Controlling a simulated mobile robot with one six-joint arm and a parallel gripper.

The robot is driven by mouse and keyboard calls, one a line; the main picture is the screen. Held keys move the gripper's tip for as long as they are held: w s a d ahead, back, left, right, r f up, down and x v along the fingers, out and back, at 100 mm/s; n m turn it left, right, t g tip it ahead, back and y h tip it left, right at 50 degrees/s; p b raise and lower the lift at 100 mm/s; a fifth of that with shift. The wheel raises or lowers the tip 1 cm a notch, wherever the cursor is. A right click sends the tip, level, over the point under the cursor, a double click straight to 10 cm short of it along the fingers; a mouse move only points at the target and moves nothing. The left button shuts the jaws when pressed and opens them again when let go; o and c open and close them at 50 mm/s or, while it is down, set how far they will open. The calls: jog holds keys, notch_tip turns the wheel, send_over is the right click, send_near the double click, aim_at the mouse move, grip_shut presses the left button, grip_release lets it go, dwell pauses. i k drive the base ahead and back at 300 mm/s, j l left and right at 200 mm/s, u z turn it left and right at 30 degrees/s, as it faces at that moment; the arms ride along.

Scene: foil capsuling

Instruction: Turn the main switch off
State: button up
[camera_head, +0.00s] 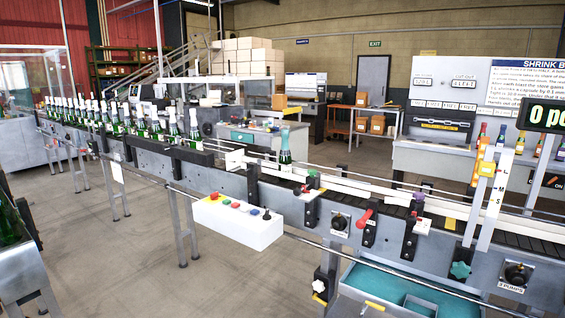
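No switch in view has a readable main-switch label, so I cannot tell which one it is. A black rotary knob (339,222) sits on the grey conveyor side. Just right of it is a red-handled lever (365,218) on a black plate. Another black rotary knob (515,274) at the lower right has a label that seems to read "PUMPS". A white control box (238,222) on the conveyor front carries several coloured buttons and a black knob (266,214). The setting of each knob is too small to tell. My gripper is not in view.
The conveyor (228,181) runs from the far left to the near right, with several green bottles on it. A rail (310,241) runs along its front. A teal-lined tray (400,290) sits low at the front right. The floor (130,265) in front is clear.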

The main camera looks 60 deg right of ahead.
aim_at(214, 196)
jog(key=z, duration=1.4)
jog(key=i+j+z, duration=0.1)
jog(key=i+j, duration=0.15)
jog(key=i, duration=0.35)
jog(key=i+j, duration=0.25)
jog(key=i, duration=0.3)
jog(key=i+j+z, duration=0.15)
jog(key=i+j, duration=0.15)
jog(key=i, duration=0.3)
jog(key=i+j, duration=0.35)
jog(key=i, duration=0.2)
jog(key=i+j+z, duration=0.15)
jog(key=i+j, duration=0.15)
jog(key=i, duration=0.3)
